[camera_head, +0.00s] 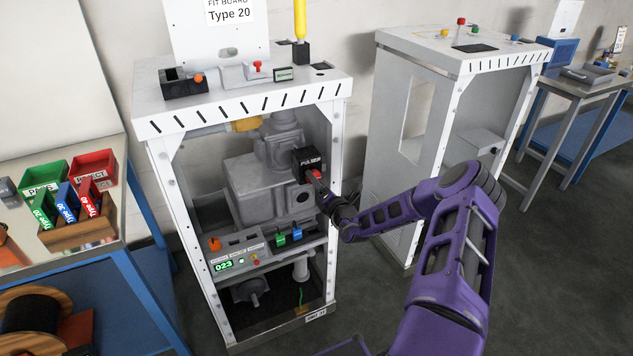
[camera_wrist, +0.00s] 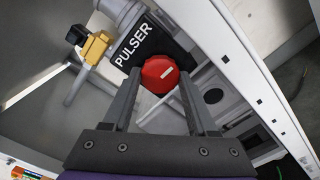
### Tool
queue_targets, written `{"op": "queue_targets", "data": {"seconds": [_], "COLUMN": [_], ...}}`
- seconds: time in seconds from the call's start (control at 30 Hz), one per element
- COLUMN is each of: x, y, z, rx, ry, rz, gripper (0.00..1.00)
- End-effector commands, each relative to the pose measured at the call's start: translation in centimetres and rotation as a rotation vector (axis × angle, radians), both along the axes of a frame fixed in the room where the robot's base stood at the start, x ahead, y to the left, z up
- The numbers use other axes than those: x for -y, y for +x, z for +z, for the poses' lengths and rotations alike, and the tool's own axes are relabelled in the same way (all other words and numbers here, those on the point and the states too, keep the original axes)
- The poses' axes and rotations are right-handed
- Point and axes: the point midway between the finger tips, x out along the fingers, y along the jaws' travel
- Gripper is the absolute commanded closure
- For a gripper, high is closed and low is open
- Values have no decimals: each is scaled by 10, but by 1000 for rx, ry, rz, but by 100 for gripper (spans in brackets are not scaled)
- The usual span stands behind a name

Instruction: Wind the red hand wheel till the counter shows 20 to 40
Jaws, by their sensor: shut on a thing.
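The red hand wheel (camera_wrist: 160,73) sits on the black box labelled PULSER (camera_wrist: 135,42) inside the cabinet. In the head view a bit of the red wheel (camera_head: 314,175) shows below the PULSER label. My gripper (camera_wrist: 161,84) is shut on the wheel, one finger on each side of it. In the head view my gripper (camera_head: 322,187) reaches in from the right, and its fingers are small and partly hidden. The green counter (camera_head: 223,265) on the lower panel reads 023.
The white cabinet frame post (camera_head: 334,150) stands close to my wrist on the right. Grey machinery (camera_head: 255,185) fills the cabinet behind the wheel. The lower panel carries orange, green and blue parts. A second cabinet (camera_head: 400,120) stands at the right, with floor between.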

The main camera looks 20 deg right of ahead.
Motion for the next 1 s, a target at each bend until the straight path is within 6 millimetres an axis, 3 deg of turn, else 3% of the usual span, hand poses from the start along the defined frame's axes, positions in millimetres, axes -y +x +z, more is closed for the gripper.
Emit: {"op": "queue_targets", "data": {"seconds": [0.17, 0.2, 0.33, 0.73, 0.87, 1.0], "x": [0, 0, 0, 0, 1, 3], "y": [0, 0, 0, -6, -25, -58], "z": [0, 0, 0, 0, -1, 0], "rx": [-1, -1, -1, -1, -2, -2], "ry": [-1, -1, -1, -1, -1, 1], "rz": [1, 1, 1, 0, 0, -2], "gripper": [97, 36, 13, 12, 12, 12]}}
